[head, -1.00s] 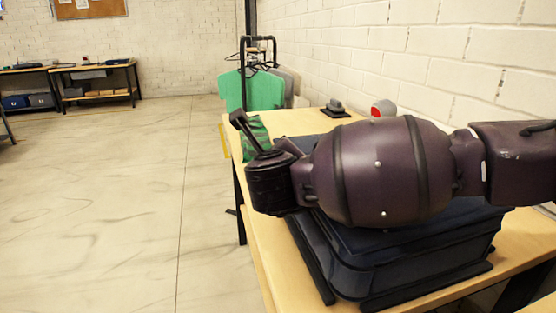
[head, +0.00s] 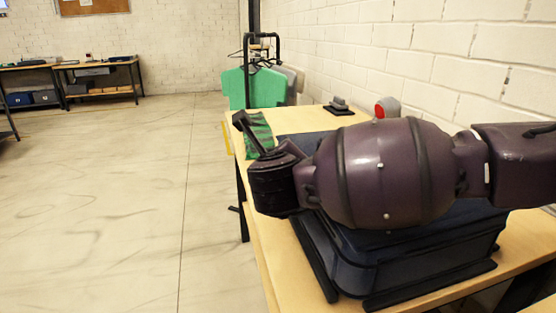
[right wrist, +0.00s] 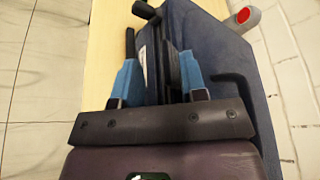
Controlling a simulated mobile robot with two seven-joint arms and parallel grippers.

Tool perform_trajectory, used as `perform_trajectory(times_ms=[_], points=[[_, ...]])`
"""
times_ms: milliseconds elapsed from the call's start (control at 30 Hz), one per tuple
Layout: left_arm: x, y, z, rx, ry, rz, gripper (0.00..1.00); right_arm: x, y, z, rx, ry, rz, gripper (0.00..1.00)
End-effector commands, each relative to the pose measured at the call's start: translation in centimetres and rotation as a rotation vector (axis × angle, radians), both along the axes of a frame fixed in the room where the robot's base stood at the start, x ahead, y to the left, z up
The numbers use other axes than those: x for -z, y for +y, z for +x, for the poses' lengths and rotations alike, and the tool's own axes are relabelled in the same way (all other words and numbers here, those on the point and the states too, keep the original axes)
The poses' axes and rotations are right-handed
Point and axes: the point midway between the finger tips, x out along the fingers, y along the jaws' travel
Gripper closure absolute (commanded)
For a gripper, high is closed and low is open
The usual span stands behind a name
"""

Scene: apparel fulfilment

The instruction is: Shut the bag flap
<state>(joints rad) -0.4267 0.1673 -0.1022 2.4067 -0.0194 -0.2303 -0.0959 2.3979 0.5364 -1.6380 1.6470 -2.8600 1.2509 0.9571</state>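A dark blue bag (head: 405,268) lies on the wooden table, largely hidden behind my right arm. A flat dark blue panel (head: 298,143), perhaps the flap, shows past the arm, and a large blue panel also shows in the right wrist view (right wrist: 225,75). How far the flap is open I cannot tell. My right gripper (head: 250,135) is at the bag's left side. In the right wrist view its blue fingers stand apart (right wrist: 150,62), with part of the bag's edge between or below them. Contact is unclear. My left gripper is out of view.
A green striped cloth (head: 259,132) lies on the table beyond the gripper. A small dark item (head: 339,108) and a grey device with a red face (head: 387,107) stand near the white brick wall. A rack with a green shirt (head: 262,88) stands behind. Floor at left is clear.

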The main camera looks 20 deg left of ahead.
Motion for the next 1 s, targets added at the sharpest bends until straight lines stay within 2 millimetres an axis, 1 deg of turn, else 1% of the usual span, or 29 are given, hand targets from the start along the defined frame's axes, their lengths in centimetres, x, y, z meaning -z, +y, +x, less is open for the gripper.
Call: perform_trajectory(times_ms=[33, 133, 233, 367, 600, 700, 833, 1000], points=[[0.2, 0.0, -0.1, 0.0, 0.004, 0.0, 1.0, 1.0, -0.2, 0.1, 0.005, 0.014, -0.006, 0.66], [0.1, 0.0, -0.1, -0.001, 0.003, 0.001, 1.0, 0.8, -0.3, -0.1, 0.005, 0.013, -0.005, 0.66], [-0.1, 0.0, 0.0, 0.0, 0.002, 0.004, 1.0, 0.4, -0.5, -0.8, 0.003, 0.01, -0.006, 0.66], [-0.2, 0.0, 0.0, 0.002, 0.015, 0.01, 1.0, -0.4, -0.9, -2.7, -0.001, 0.008, -0.005, 0.66], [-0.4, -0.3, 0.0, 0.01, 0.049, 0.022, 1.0, -2.2, -2.1, -6.8, -0.001, 0.0, -0.003, 0.66], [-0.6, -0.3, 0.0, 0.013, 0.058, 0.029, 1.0, -2.6, -2.5, -8.2, -0.002, -0.002, -0.002, 0.66], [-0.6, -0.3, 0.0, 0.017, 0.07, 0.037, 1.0, -2.9, -2.9, -9.4, -0.001, -0.001, -0.001, 0.66], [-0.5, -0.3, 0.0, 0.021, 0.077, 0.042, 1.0, -3.0, -3.1, -10.1, 0.001, -0.001, 0.0, 0.66]])
